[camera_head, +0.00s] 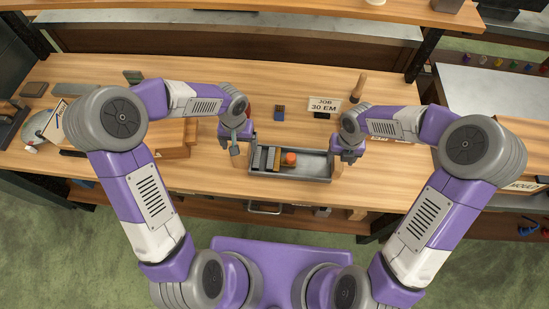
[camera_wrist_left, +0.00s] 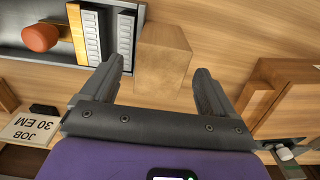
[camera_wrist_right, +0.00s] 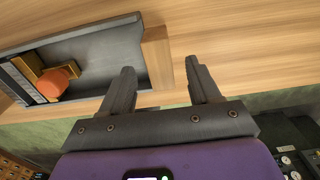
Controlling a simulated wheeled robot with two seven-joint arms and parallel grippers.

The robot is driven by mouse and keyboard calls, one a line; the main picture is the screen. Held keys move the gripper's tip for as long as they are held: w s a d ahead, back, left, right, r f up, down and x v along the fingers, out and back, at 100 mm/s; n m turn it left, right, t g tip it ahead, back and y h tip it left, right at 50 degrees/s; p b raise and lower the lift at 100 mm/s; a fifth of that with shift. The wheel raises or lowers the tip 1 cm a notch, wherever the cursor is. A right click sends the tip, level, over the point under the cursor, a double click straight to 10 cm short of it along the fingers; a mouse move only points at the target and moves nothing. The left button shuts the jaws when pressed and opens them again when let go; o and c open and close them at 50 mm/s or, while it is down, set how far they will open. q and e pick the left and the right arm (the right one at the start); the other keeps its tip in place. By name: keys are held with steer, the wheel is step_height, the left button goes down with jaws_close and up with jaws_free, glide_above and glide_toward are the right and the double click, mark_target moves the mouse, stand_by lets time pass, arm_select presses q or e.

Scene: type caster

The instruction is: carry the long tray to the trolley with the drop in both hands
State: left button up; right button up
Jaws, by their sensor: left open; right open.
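The long grey tray (camera_head: 305,174) lies on the wooden bench near its front edge. It holds grey strips, a wooden piece and an orange-red knob (camera_head: 290,157). My left gripper (camera_head: 236,142) is open at the tray's left end; in the left wrist view a wooden end block (camera_wrist_left: 163,55) shows just beyond and between the spread fingers (camera_wrist_left: 165,85). My right gripper (camera_head: 347,154) is open at the right end; in the right wrist view a wooden end block (camera_wrist_right: 157,58) shows beyond the fingers (camera_wrist_right: 165,80), nearer the left one. Neither gripper holds anything.
A sign reading "JOB 30 EM" (camera_head: 324,105) and a wooden-handled tool (camera_head: 358,88) stand behind the tray. A small dark block (camera_head: 280,112) lies on the bench. A wooden box (camera_head: 172,152) is at left. A grey-topped surface (camera_head: 490,92) is at right.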

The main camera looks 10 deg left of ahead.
mark_target(339, 161)
arm_select(q)
steer(key=shift+f, duration=2.2)
arm_select(e)
steer(key=shift+f, duration=2.2)
arm_select(q)
steer(key=c, duration=1.2)
arm_select(e)
jaws_close()
arm_select(q)
steer(key=c, duration=0.4)
steer(key=shift+o, duration=0.2)
steer(key=shift+w, duration=0.1)
arm_select(e)
steer(key=shift+w, duration=0.1)
